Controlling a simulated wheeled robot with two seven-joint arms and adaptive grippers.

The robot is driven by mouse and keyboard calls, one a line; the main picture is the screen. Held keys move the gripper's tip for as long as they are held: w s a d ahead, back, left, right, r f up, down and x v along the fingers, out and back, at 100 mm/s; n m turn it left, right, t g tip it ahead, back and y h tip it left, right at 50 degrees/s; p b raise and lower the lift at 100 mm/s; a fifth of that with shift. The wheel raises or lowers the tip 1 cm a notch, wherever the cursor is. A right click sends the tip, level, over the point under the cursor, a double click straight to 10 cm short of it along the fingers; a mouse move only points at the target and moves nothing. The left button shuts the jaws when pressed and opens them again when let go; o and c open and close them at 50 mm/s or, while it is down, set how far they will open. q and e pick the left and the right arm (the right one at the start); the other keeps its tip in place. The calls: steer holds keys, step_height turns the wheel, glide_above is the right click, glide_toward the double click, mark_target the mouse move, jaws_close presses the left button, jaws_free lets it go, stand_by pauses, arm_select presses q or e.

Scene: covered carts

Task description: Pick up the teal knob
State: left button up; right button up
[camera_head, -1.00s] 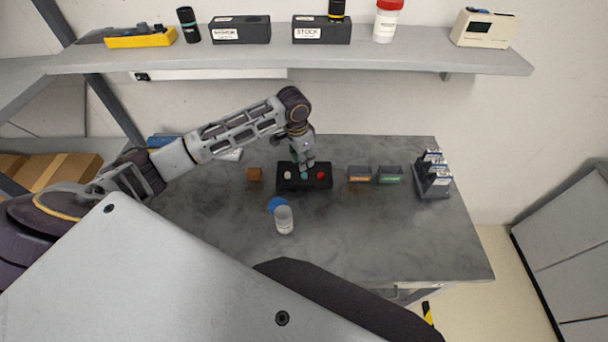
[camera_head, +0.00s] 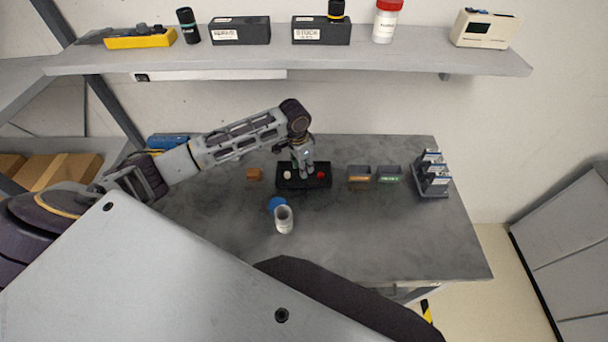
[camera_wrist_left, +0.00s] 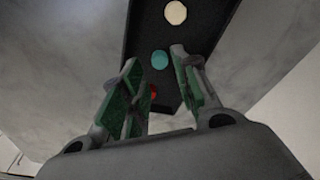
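The teal knob (camera_wrist_left: 160,60) shows in the left wrist view as a round cap on a black tray (camera_wrist_left: 200,38), between a cream knob (camera_wrist_left: 176,12) and a red knob (camera_wrist_left: 154,91). In the head view the black tray (camera_head: 322,183) lies on the grey table, with the cream knob (camera_head: 287,174) and the red knob (camera_head: 321,175) visible; the teal one is hidden by my gripper. My left gripper (camera_head: 304,172) points down over the tray's middle. Its green-padded fingers (camera_wrist_left: 158,85) are apart, with nothing seen between them touching. My right gripper is out of view.
An orange-brown block (camera_head: 254,174) lies left of the tray, and two small labelled bins (camera_head: 359,171) (camera_head: 389,172) lie right. A clear jar (camera_head: 284,220) and blue lid (camera_head: 277,204) stand in front. A rack (camera_head: 431,177) stands far right. The shelf (camera_head: 300,62) runs behind.

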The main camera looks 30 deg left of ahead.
arm_select(q)
steer(key=shift+w+f+p, duration=0.15)
steer(key=shift+f+p, duration=0.25)
steer(key=shift+f, duration=1.55)
steer(key=shift+c, duration=0.5)
steer(key=c, duration=0.4)
